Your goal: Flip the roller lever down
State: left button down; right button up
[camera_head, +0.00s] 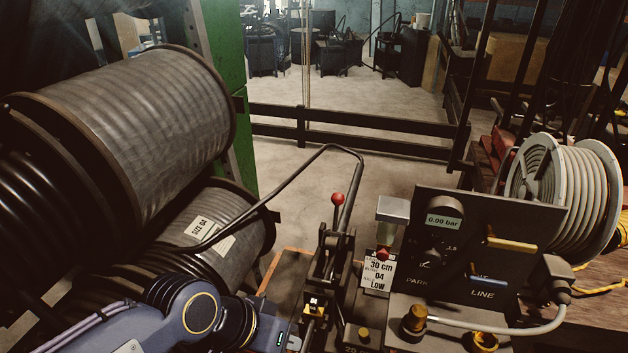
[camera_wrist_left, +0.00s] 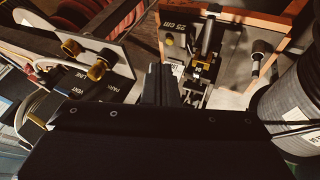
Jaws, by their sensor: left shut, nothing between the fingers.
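A lever with a red ball knob (camera_head: 337,199) stands upright on the dark feed mechanism (camera_head: 328,262) in the head view; it looks like the roller lever. A black hose (camera_head: 300,165) arcs from the left spools over to this mechanism. My left arm comes in at the bottom left, and my left gripper (camera_head: 293,343) is low, left of the mechanism's base, mostly cut off by the frame edge. In the left wrist view my fingers (camera_wrist_left: 167,84) are shut and empty, apart from the mechanism (camera_wrist_left: 204,70). The red knob cannot be made out there. My right gripper is not in view.
Large hose spools (camera_head: 150,110) fill the left. A control panel (camera_head: 478,250) reading 0.00 bar stands right of the mechanism, with a tag (camera_head: 378,275) beside it. A white hose reel (camera_head: 570,185) is at the far right. Open floor lies behind the rail.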

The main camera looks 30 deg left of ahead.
pick_arm(q)
jog(key=w+a+r+n+h+b, duration=0.2)
jog(key=w+a+b, duration=0.1)
jog(key=w, duration=0.8)
jog(key=w+a+r+n+h+b, duration=0.2)
jog(key=w+h+b, duration=0.1)
jog(key=w, duration=0.8)
jog(key=w+a+f+n+t+h+b, duration=0.2)
jog(key=w+a+f+t, duration=0.1)
jog(key=w+a, duration=0.5)
jog(key=w+a+f+n+t+h+b, duration=0.1)
jog(key=w+a+f+t+h+b, duration=0.1)
jog(key=w+a, duration=0.6)
notch_tip(320, 180, down, 2)
jog(key=shift+a+f+n+t+b, duration=0.1)
jog(key=shift+a+n+t+b, duration=0.3)
jog(key=shift+a+t, duration=0.55)
jog(key=shift+a+g, duration=0.1)
jog(key=shift+g, duration=0.25)
